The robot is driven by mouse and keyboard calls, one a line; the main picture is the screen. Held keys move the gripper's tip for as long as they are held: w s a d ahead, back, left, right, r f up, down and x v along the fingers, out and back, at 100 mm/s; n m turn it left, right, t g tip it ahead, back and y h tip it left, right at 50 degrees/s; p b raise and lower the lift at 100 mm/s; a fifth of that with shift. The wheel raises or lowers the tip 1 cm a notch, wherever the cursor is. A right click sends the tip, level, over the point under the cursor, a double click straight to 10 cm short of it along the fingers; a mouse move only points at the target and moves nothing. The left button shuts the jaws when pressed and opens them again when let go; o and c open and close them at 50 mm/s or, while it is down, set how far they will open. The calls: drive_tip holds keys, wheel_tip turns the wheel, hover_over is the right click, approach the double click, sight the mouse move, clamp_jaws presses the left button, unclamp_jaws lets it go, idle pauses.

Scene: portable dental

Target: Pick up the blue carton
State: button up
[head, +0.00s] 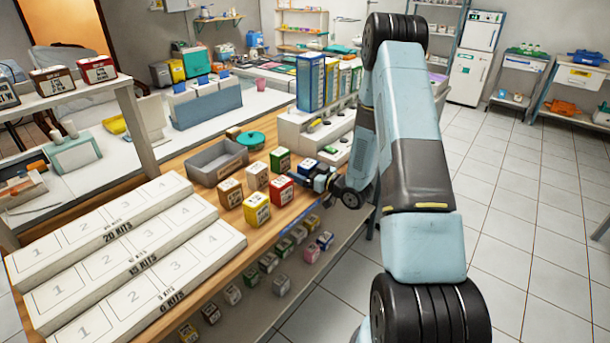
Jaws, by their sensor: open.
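The blue carton (307,166) stands on the wooden counter at the right end of a group of small cartons. Its lower part is partly hidden by my gripper (308,181). My gripper is open, with its dark fingers pointing left, and is right beside the near side of the blue carton. I cannot tell whether it touches the carton. The red carton (281,191) stands just left of the fingers, and the green carton (280,160) stands left of the blue one.
A tan carton (257,176), a brown carton (230,193) and a yellow carton (257,209) stand close by. A grey bin (218,163) is behind. White stepped racks (130,260) fill the left. Tall blue binders (311,80) stand behind. Small cartons sit on a lower shelf.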

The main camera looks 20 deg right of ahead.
drive_tip(key=c, duration=1.1)
drive_tip(key=shift+o, duration=0.2)
